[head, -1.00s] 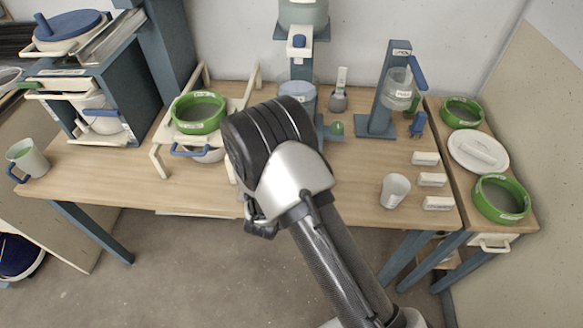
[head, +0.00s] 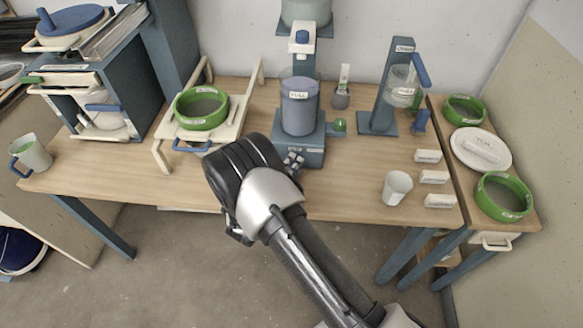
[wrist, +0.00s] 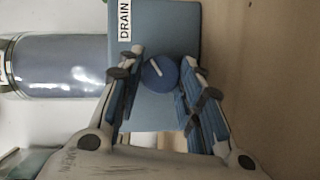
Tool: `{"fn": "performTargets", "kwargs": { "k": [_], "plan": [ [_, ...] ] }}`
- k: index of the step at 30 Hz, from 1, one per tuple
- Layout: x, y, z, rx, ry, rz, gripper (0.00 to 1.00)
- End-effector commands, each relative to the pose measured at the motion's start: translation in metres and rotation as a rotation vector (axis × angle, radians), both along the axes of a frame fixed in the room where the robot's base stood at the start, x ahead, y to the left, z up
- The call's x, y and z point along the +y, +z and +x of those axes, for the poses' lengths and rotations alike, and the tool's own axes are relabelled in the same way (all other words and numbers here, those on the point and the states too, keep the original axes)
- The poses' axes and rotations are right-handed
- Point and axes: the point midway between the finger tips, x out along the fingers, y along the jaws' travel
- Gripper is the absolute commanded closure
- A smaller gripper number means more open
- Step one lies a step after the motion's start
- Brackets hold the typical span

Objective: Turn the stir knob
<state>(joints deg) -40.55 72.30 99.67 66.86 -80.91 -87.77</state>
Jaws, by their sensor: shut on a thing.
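A round blue knob (wrist: 166,84) with a white pointer mark sits on the blue base (wrist: 155,32) of the mixing station, in the wrist view. The mark points up and left in that picture. My gripper (wrist: 161,70) is shut on this knob, with one finger on each side of it. In the head view, my gripper (head: 293,160) is at the front of the station base (head: 312,133), and the arm hides the knob. No label naming the knob is readable.
A DRAIN label (wrist: 125,20) is on the base beside the knob. A green knob (head: 339,125) sticks out right of the base. A white cup (head: 397,188) stands to the right. A green-rimmed sieve (head: 201,108) stands left. The table front between is clear.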

Motion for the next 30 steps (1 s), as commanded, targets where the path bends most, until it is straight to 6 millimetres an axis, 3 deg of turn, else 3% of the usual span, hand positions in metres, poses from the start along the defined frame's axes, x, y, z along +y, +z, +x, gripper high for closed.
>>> {"fn": "performTargets", "kwargs": {
  "k": [9,23,24,30],
  "plan": [
    [0.0011,0.0007,0.0013,-0.001,0.002,-0.095,0.9],
    [0.0013,0.0011,0.0015,-0.001,0.002,-0.107,0.9],
    [0.0013,0.0011,0.0015,-0.001,0.003,-0.107,0.65],
    [0.0009,0.0005,0.001,0.001,0.002,-0.107,0.52]
  ]
}}
